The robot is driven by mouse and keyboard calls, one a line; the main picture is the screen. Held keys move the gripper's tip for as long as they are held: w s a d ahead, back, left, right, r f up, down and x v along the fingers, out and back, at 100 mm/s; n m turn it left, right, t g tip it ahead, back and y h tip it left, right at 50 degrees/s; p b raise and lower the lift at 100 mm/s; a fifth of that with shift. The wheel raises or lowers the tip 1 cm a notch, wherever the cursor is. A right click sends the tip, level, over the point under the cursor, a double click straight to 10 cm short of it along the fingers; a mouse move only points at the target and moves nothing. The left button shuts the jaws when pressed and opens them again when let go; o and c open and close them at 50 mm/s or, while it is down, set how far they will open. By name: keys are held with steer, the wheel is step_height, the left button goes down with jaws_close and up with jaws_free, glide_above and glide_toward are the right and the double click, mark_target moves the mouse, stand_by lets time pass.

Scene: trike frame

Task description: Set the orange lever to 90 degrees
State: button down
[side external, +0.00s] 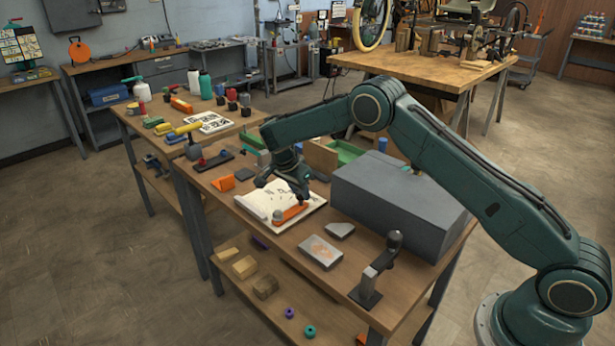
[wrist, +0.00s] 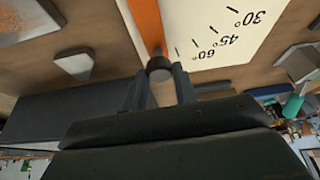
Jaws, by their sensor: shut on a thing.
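The orange lever (side external: 288,214) lies on a white angle sheet (side external: 262,201) on the near bench. It also shows in the wrist view (wrist: 147,22), running up from a dark round knob (wrist: 158,67) at its end. My gripper (side external: 304,197) is over that end of the lever. In the wrist view my gripper (wrist: 159,76) has a finger on each side of the knob and is shut on it. Marks for 30, 45 and 60 degrees show on the sheet (wrist: 225,30) to the right of the lever. No 90 mark is visible; the lever's pivot is outside the wrist view.
A large grey box (side external: 395,205) stands right of the sheet. In front lie a grey block with an orange patch (side external: 320,252), a small grey piece (side external: 341,230) and a dark upright stand (side external: 375,270). An orange wedge (side external: 222,183) and green tray (side external: 348,152) lie farther back.

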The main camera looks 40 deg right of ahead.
mark_target(287, 214)
steer(key=shift+s+m, duration=0.25)
steer(key=shift+m, duration=0.15)
steer(key=c, duration=1.1)
jaws_free()
steer(key=shift+r, duration=0.1)
steer(key=v, duration=1.3)
steer(key=shift+a+r, duration=0.15)
steer(key=shift+r, duration=0.1)
steer(key=shift+w, duration=0.1)
steer(key=shift+r, duration=0.1)
